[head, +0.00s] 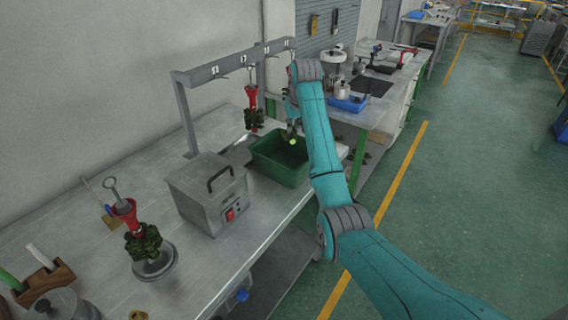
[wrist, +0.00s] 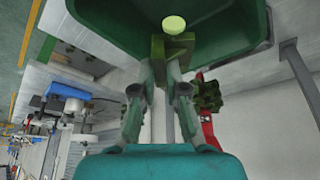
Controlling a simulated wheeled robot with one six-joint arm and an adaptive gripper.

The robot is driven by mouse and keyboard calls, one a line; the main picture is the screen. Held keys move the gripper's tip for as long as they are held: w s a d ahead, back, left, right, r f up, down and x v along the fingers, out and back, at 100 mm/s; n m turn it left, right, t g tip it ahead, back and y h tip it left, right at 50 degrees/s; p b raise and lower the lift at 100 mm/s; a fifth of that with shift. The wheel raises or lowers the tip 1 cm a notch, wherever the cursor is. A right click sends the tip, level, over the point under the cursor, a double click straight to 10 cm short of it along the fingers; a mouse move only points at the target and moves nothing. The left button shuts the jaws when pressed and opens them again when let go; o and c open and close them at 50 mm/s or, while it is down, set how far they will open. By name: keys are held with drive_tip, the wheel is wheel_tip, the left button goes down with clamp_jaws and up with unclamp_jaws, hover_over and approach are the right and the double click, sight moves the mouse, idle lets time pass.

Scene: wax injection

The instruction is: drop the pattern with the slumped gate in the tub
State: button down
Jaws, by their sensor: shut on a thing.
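The green tub (head: 265,170) stands on the bench near its right end; in the wrist view it fills the top (wrist: 100,25). My gripper (head: 291,130) is above the tub. In the wrist view its two fingers (wrist: 173,65) are shut on a small olive-green wax pattern (wrist: 174,46). A pale yellow-green round end (wrist: 174,25) shows on the pattern, against the tub; it also shows in the head view (head: 292,142). I cannot make out the shape of the gate. The tub's floor is partly hidden by my arm.
A grey box with a red switch (head: 210,190) stands left of the tub. A red sprue with dark green patterns (head: 253,118) hangs from the grey numbered rail (head: 230,65). Another such tree (head: 142,240) stands on a round base at front left.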

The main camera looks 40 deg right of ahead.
sight(294, 136)
drive_tip(key=shift+d+f, duration=0.1)
drive_tip(key=shift+f, duration=1.95)
drive_tip(key=c, duration=1.1)
unclamp_jaws()
drive_tip(key=shift+c, duration=0.2)
drive_tip(key=v, duration=0.7)
drive_tip(key=shift+s+r, duration=0.1)
drive_tip(key=shift+r, duration=0.15)
